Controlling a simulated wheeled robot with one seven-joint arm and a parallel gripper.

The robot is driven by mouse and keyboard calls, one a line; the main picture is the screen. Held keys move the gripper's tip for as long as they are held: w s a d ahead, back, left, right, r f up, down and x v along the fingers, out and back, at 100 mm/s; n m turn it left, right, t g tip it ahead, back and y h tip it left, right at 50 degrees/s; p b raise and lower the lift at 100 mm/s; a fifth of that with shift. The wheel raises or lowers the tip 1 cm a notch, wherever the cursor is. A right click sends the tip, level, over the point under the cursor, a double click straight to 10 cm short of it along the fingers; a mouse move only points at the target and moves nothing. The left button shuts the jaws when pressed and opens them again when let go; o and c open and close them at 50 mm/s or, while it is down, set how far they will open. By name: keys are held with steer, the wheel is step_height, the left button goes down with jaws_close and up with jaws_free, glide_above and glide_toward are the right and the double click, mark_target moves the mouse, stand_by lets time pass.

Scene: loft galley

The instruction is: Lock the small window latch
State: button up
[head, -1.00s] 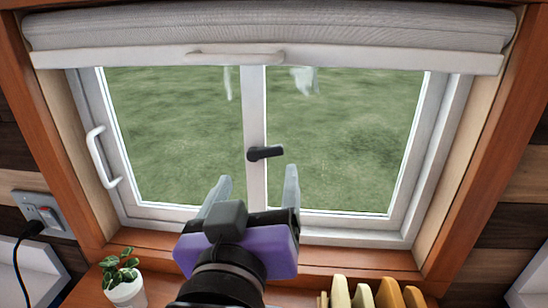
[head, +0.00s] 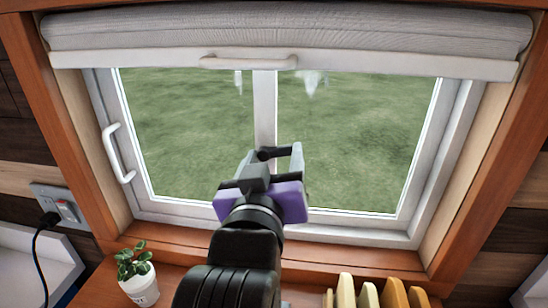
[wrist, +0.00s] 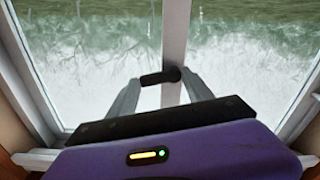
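The small window latch (head: 270,153) is a short black handle on the white centre post of the window. My gripper (head: 274,158), with a purple housing and pale grey fingers, is at the latch and open. In the wrist view my gripper (wrist: 161,80) has one finger on each side of the latch. I cannot tell whether either finger touches it.
A rolled blind (head: 290,32) hangs above the window. A white handle (head: 117,153) is on the left frame. A potted plant (head: 137,278) and upright yellow and orange boards (head: 368,294) stand on the wooden surface below. An outlet (head: 62,206) is at left.

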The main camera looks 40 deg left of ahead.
steer(key=shift+d, duration=0.1)
steer(key=c, duration=0.7)
steer(key=shift+f+m+b, duration=0.35)
steer(key=shift+m+b, duration=0.65)
steer(key=shift+b, duration=0.1)
steer(key=shift+c, duration=0.2)
steer(key=shift+r+m, duration=0.1)
steer(key=shift+m, duration=0.5)
steer(key=o, duration=1.3)
steer(key=b+v, duration=0.1)
steer(key=v, duration=0.6)
steer(key=shift+s+d+b, duration=0.25)
steer(key=shift+s+b, duration=0.1)
steer(key=shift+b, duration=0.05)
